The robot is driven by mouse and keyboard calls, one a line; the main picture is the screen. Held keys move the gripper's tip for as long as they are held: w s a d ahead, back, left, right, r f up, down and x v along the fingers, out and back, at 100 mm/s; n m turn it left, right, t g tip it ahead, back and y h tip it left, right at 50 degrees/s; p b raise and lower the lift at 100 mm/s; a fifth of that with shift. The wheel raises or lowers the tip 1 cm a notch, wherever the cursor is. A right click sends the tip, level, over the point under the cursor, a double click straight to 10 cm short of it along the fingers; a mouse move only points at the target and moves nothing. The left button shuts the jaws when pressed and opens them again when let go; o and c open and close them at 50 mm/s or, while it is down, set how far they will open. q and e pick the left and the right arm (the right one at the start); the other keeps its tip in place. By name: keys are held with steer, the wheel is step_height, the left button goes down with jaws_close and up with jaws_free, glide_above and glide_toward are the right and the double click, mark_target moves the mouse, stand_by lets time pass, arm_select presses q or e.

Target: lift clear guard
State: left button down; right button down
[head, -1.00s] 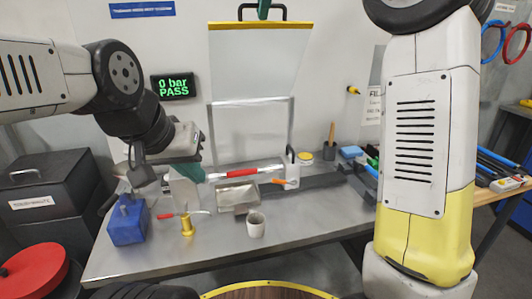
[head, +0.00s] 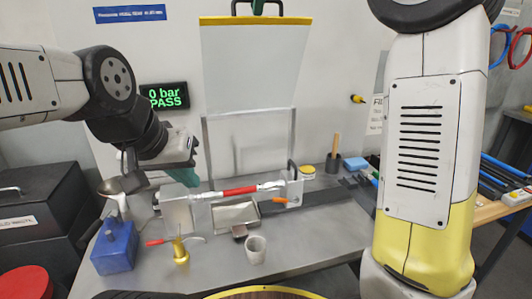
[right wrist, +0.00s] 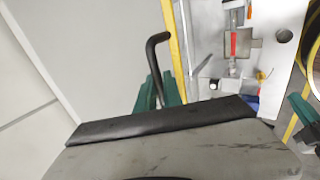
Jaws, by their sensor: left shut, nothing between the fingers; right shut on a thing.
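The clear guard (head: 255,65) is a see-through panel with a yellow top edge, hanging raised against the wall above the bench. Its black handle (right wrist: 155,60) shows in the right wrist view between green fingers. My right gripper (right wrist: 160,92) is shut on this handle; in the head view only a green fingertip shows at the top edge. Below the panel is a metal frame (head: 206,140). A red-banded tube (head: 240,190) lies in the fixture beneath. My left gripper (head: 188,176) is shut and empty, close above the fixture's left block (head: 177,214).
A green display (head: 164,96) reads "0 bar PASS". A pen cup (head: 333,163) stands at the back right. My right arm fills the right side.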

steer(key=shift+w+a+r, duration=0.15)
steer(key=shift+w+r, duration=0.05)
steer(key=shift+w, duration=0.35)
steer(key=shift+w+a+r, duration=0.1)
steer(key=shift+w+r, duration=0.1)
steer(key=shift+w, duration=0.3)
steer(key=shift+w+a+r, duration=0.15)
steer(key=shift+w+r, duration=0.05)
steer(key=shift+w, duration=0.35)
steer(key=c, duration=0.8)
jaws_free()
steer(key=shift+c, duration=0.2)
